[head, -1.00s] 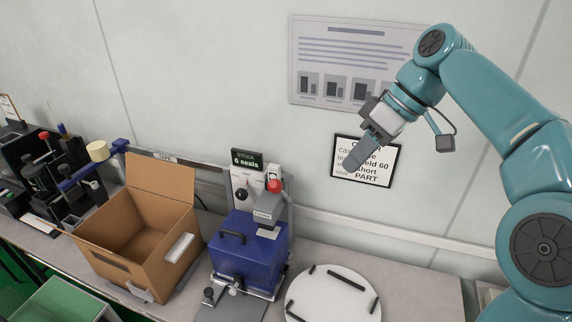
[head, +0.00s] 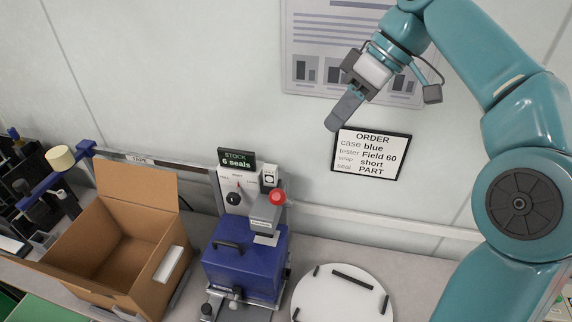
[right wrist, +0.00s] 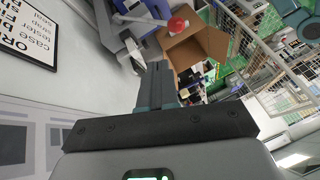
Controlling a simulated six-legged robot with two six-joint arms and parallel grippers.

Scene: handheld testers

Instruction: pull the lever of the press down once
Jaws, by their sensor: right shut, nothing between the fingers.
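The press is a grey unit (head: 264,222) standing behind and over a blue case (head: 243,262). Its lever shows as a red ball knob (head: 277,197) at the upper right of the press; the lever's rod is hard to make out. The red knob also shows at the top of the right wrist view (right wrist: 178,25). My right gripper (head: 336,124) is shut and empty, in the air above and to the right of the knob, clearly apart from it. Its closed fingers (right wrist: 156,88) show in the right wrist view. My left gripper is in neither view.
An open cardboard box (head: 120,245) stands left of the blue case. A white round turntable (head: 343,300) with dark strips lies to the right. A stock sign (head: 237,159) and a selector panel (head: 234,195) stand behind. An order card (head: 371,154) is on the wall beside my right gripper.

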